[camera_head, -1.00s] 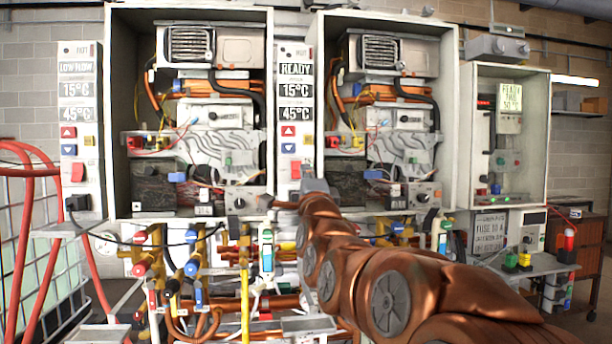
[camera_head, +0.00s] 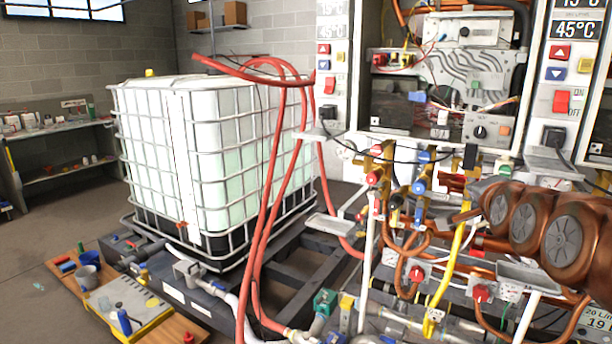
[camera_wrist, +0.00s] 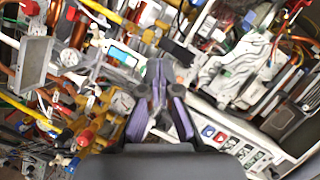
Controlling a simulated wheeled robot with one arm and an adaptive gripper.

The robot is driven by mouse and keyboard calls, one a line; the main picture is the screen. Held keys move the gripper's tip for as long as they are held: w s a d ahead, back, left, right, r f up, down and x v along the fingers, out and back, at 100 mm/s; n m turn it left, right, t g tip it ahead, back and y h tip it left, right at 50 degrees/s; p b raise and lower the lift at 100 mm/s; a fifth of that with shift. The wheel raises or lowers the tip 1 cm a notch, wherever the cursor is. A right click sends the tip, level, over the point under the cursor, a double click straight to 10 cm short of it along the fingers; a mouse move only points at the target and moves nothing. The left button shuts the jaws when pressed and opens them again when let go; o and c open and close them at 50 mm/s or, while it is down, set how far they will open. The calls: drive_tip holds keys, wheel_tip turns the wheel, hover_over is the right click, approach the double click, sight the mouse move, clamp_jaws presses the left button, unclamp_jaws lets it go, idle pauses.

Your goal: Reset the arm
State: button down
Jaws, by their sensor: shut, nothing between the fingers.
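My copper-coloured arm (camera_head: 530,225) reaches in from the right edge of the head view, in front of the pipes and valves below the open heater cabinet (camera_head: 440,75). I cannot make out its gripper clearly there. In the wrist view my gripper (camera_wrist: 158,72) is at the centre, its dark, purple-padded fingers together at the tips with nothing between them. Beyond it are blurred pipes, valves and the tilted heater panel (camera_wrist: 235,145). I cannot tell how far the fingertips are from these parts.
A caged white tank (camera_head: 215,150) stands on a dark frame at left, with red hoses (camera_head: 270,200) hanging beside it. A yellow tray (camera_head: 125,305) and small items lie on a low board. Open floor (camera_head: 60,225) shows at far left; pipes and valves crowd the right.

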drive_tip(key=s+a+f+n+g+y+p, duration=0.35)
drive_tip(key=s+a+f+n+g, duration=0.45)
drive_tip(key=s+a+f, duration=0.7)
drive_tip(key=s+a+f+n+g, duration=0.1)
drive_tip(key=s+f+n+g, duration=0.1)
drive_tip(key=s, duration=0.5)
drive_tip(key=s+a+f+n+g+p, duration=0.1)
drive_tip(key=s+f+n+g, duration=0.1)
drive_tip(key=s, duration=0.4)
drive_tip(key=s+a+f+n+g, duration=0.1)
drive_tip(key=s+f+n+g, duration=0.2)
drive_tip(key=s, duration=0.4)
drive_tip(key=shift+s+a+g+y, duration=0.15)
drive_tip(key=shift+s+g+y, duration=0.2)
drive_tip(key=shift+g, duration=0.45)
